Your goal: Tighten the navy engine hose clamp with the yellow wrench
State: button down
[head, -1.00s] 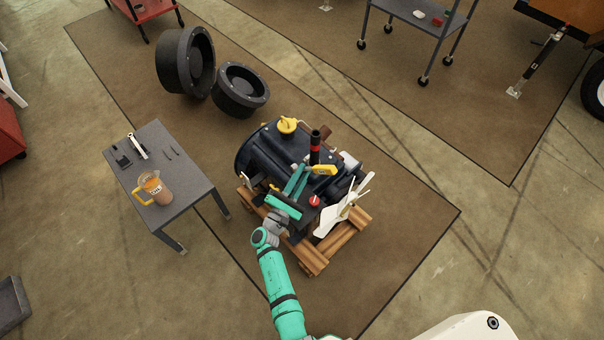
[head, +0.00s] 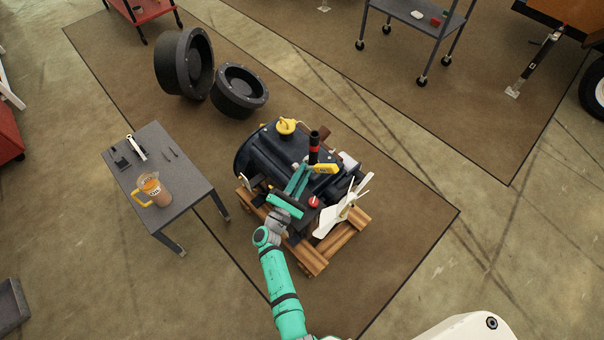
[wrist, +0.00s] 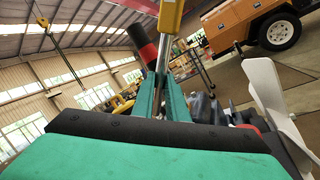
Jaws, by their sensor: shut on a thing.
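The navy engine (head: 272,152) sits on a wooden pallet frame (head: 318,262) in the middle of the brown mat. A black upright hose with a red band (head: 314,150), seemingly the clamp, rises from its top. My gripper (head: 303,178) is over the engine, with its teal fingers shut on the yellow wrench (head: 326,168). In the wrist view the wrench's yellow part (wrist: 171,16) and grey shaft stand up between the fingers (wrist: 160,95). The black hose with its red band (wrist: 146,45) is just behind and left of the wrench. I cannot tell whether wrench and clamp touch.
A yellow cap (head: 287,125) and a red cap (head: 314,201) are on the engine. The white fan (head: 343,208) sticks out at its front right. A grey table (head: 185,182) with a jug (head: 155,190) stands left. Black wheels (head: 184,62) lie behind.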

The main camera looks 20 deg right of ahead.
jog(key=shift+w+d+r, duration=0.1)
jog(key=shift+w+d, duration=0.05)
jog(key=shift+d, duration=0.25)
jog(key=c, duration=2.4)
grip_release()
grip_shut()
jog(key=shift+s+d+f+m+h, duration=0.25)
jog(key=shift+f+m+h, duration=0.15)
jog(key=shift+m, duration=0.5)
jog(key=shift+s+d+f+m+g+h, duration=0.15)
jog(key=shift+s+f+m+g+h, duration=0.2)
jog(key=shift+m, duration=0.65)
jog(key=shift+f, duration=0.15)
